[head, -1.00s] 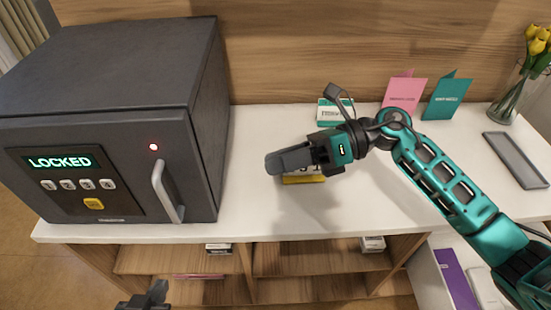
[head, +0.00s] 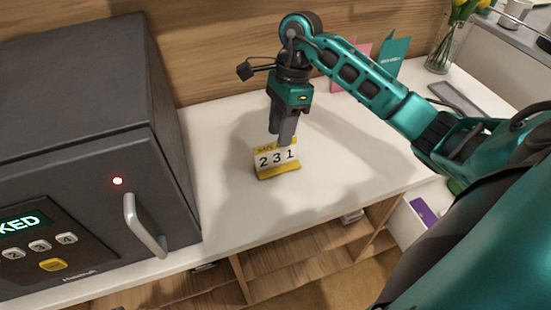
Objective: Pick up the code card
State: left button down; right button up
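The code card (head: 268,160) stands upright on the white counter (head: 225,205), to the right of the safe. It is white with a yellow top and yellow base, and reads 231. My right gripper (head: 284,140) points down at the card's top edge, with a grey finger covering part of the yellow strip. The fingers overlap in this view, so I cannot tell if they are open or closed on the card. My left gripper is not in view.
The dark safe (head: 85,120) with a handle (head: 145,225) and red light fills the left. Pink (head: 362,50) and teal (head: 393,55) folded cards, a grey tray (head: 458,98) and a flower vase (head: 445,50) stand at the back right. The counter's front middle is clear.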

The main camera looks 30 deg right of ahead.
aim_at(273, 166)
jog(key=shift+x, duration=3.3)
jog(key=shift+w+d+f+b, duration=0.15)
jog(key=shift+b, duration=0.15)
grip_shut()
